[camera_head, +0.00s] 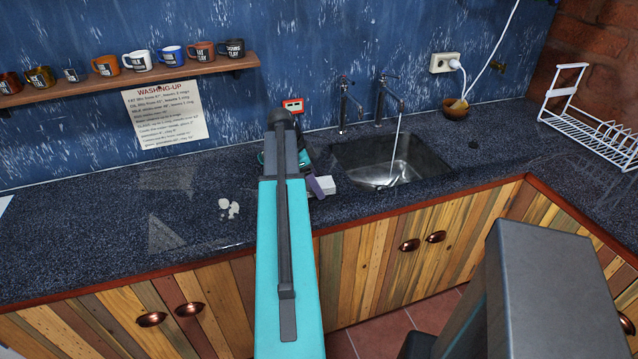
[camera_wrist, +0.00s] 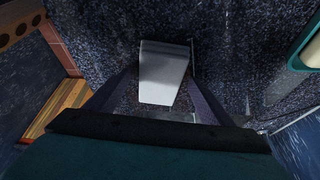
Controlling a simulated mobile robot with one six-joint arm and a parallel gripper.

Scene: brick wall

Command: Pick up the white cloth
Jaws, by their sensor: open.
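The white cloth (camera_head: 322,187) looks like a small, pale, folded block on the dark countertop, just left of the sink. In the wrist view the cloth (camera_wrist: 163,75) lies in the middle, between the two dark fingers. My gripper (camera_wrist: 162,88) is open, with one finger on each side of the cloth. I cannot tell whether the fingers touch it. In the head view my gripper (camera_head: 316,186) is at the cloth, and my teal arm hides much of it.
The sink (camera_head: 350,150), with running water, is right of the cloth. Pale scraps (camera_head: 229,208) lie to the left on the counter. A green-rimmed object (camera_wrist: 303,55) shows partly in the wrist view. A white rack (camera_head: 595,130) stands far right. The left counter is mostly clear.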

